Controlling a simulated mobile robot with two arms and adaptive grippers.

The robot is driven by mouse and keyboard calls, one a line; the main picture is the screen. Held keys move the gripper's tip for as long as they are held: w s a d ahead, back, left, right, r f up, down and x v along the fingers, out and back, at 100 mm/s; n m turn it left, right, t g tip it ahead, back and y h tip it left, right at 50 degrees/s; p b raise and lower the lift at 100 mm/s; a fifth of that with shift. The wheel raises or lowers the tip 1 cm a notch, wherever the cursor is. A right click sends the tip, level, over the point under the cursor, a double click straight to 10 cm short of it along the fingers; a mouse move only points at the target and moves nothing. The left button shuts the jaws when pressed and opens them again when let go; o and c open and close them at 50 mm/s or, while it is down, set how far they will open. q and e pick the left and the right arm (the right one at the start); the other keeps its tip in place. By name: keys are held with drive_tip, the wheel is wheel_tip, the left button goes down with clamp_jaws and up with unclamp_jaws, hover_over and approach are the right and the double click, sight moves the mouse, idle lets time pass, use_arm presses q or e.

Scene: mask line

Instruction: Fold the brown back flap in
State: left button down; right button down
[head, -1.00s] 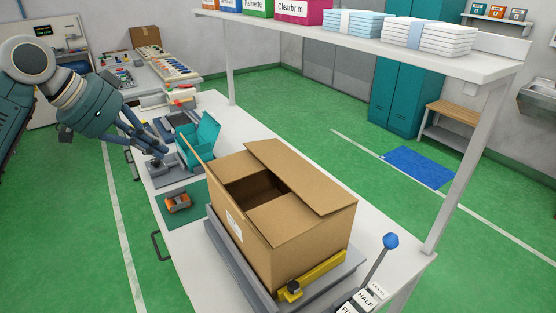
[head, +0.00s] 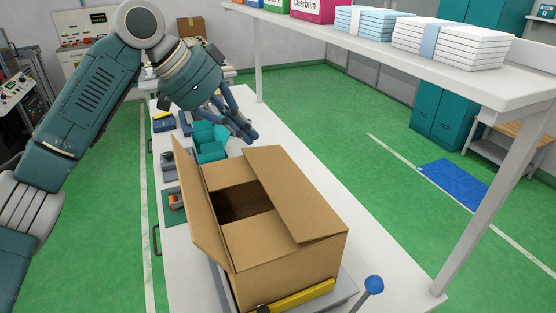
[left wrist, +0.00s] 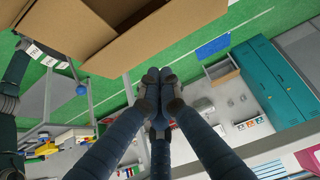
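The brown cardboard box (head: 285,272) stands on the bench with its top partly open. Its left flap (head: 203,215) stands up, leaning outward. The far short flap (head: 228,173) and near short flap (head: 262,236) lie inward, with a dark gap between them. The long right flap (head: 297,190) slopes over the right side. My left gripper (head: 246,132) is beyond the far end of the box, above the bench, apart from the flaps. In the left wrist view its fingertips (left wrist: 158,78) are together with nothing between them, and box cardboard (left wrist: 150,35) shows above them. My right gripper is not seen.
A teal bin (head: 208,140) stands behind the box, beneath my left arm. A blue-knobbed lever (head: 374,285) and a yellow bar (head: 303,297) are at the near side. A white shelf (head: 480,82) with stacked packs overhangs the right.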

use_arm(q)
drive_tip(key=p, duration=0.3)
hover_over(276, 183)
drive_tip(key=a, duration=0.2)
drive_tip(key=f, duration=0.7)
drive_tip(key=shift+s+d+f, duration=0.1)
drive_tip(key=shift+s+d, duration=0.1)
drive_tip(key=shift+s, duration=0.1)
wheel_tip(276, 183, down, 4)
drive_tip(key=shift+a+r+p, duration=0.1)
drive_tip(key=shift+r+p, duration=0.15)
drive_tip(key=shift+p, duration=0.1)
drive_tip(key=shift+s+a+f, duration=0.1)
drive_tip(key=shift+a+f, duration=0.05)
drive_tip(key=shift+f, duration=0.4)
drive_tip(key=shift+s+a+f+h+b, duration=0.1)
drive_tip(key=shift+a+f+h+b, duration=0.05)
drive_tip(key=shift+f+h+b, duration=0.35)
drive_tip(key=shift+t, duration=0.3)
